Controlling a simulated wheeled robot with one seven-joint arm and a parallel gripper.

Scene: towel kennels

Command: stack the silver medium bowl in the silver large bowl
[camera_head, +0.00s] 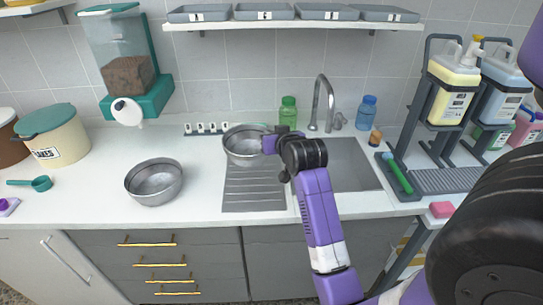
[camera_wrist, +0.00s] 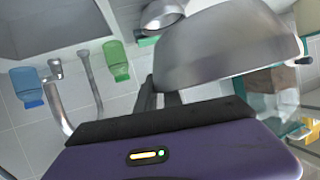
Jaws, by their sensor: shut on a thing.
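The silver medium bowl (camera_head: 243,148) is in my gripper (camera_head: 270,143), which pinches its right rim. The bowl looks about upright above the ribbed drainboard; its exact height is hard to tell. In the wrist view the held bowl (camera_wrist: 225,50) fills the upper right, with the dark fingers (camera_wrist: 165,97) at its edge. The silver large bowl (camera_head: 153,184) stands upright and empty-looking on the counter, to the left of the held bowl and nearer the front edge, apart from it.
The sink (camera_head: 345,165) and tap (camera_head: 324,100) are at right of the held bowl, with a green bottle (camera_head: 288,113) behind. A kibble dispenser (camera_head: 128,75) hangs at back left. A tub (camera_head: 50,137) and green scoop (camera_head: 32,183) stand left. Counter between the bowls is clear.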

